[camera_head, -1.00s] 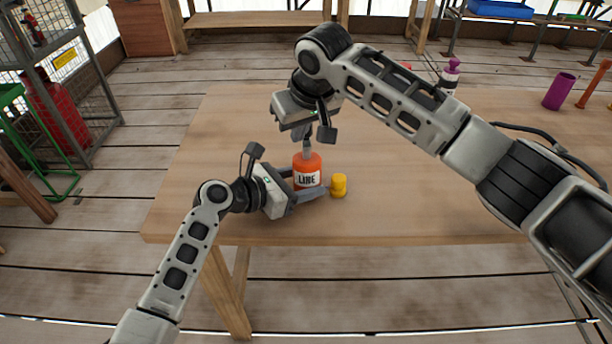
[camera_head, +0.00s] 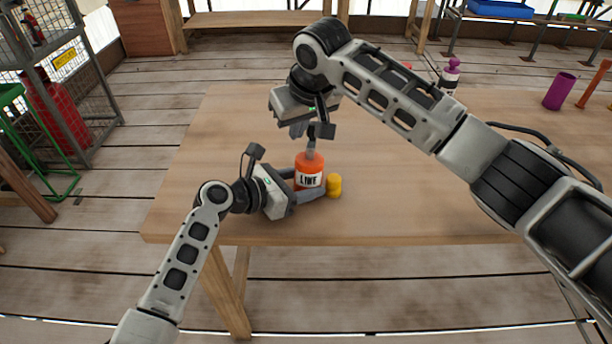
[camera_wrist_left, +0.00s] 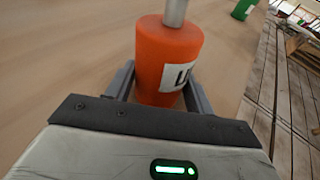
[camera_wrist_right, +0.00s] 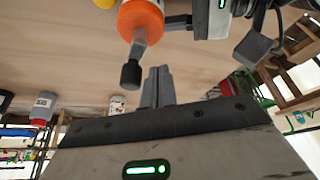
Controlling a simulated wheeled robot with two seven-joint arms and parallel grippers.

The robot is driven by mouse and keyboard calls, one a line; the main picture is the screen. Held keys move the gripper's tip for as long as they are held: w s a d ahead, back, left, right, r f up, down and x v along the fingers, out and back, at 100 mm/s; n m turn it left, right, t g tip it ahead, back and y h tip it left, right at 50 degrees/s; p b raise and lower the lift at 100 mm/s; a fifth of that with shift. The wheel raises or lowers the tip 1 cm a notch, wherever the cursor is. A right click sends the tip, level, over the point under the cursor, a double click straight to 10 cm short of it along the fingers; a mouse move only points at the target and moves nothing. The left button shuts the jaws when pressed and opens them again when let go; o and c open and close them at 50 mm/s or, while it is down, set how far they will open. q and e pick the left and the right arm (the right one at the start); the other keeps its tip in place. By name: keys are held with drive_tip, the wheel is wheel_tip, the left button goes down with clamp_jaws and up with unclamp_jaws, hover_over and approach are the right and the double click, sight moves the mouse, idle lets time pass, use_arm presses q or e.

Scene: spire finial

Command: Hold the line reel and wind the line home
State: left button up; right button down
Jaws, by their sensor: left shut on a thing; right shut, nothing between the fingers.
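The line reel (camera_head: 309,181) is an orange drum with a white label, standing upright on the table. My left gripper (camera_head: 309,191) is shut around its sides; in the left wrist view the reel (camera_wrist_left: 166,58) sits between the two fingers. A grey crank (camera_wrist_right: 137,46) with a black knob (camera_wrist_right: 131,74) rises from the reel's top. My right gripper (camera_wrist_right: 158,86) is shut and empty, its fingers beside the knob; I cannot tell whether they touch it. A yellow piece (camera_head: 334,186) stands close to the reel, by a left fingertip. I see no line itself.
The wooden table (camera_head: 400,205) is clear at front right. A white bottle with a purple cap (camera_head: 451,75), a purple cup (camera_head: 559,92) and an orange tool (camera_head: 594,85) stand toward the back right. My right arm crosses above the table.

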wheel_tip(320, 180, up, 7)
drive_tip(key=shift+f, duration=0.15)
idle(0.5)
idle(0.4)
use_arm(q)
drive_tip(key=o, duration=0.8)
drive_tip(key=shift+o, duration=0.2)
